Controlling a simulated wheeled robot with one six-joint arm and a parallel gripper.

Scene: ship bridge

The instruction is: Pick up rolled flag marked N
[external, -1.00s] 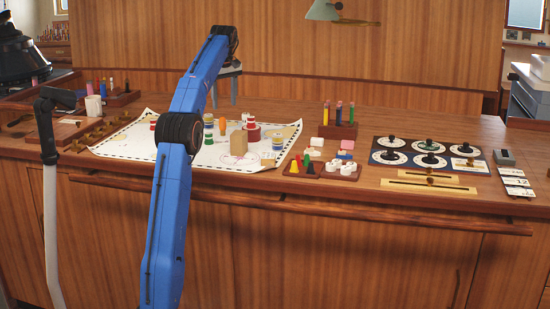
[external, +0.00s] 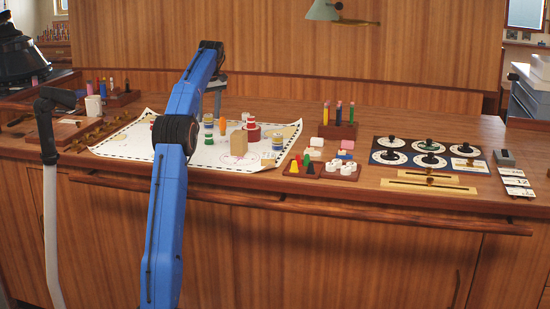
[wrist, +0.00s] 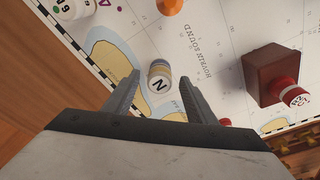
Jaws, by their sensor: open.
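The rolled flag marked N (wrist: 159,82) is a short pale roll with a blue-grey band and a black N on its end. It stands on the chart in the wrist view. My gripper (wrist: 158,79) is open, one grey finger on each side of the flag, with a gap showing on both sides. I cannot tell how far above the chart the fingertips are. In the external view my blue arm reaches over the counter and hides the fingertips. I cannot pick out the N flag there.
The chart (external: 130,143) lies on the wooden counter. A tan block (external: 239,143) stands right of my arm.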

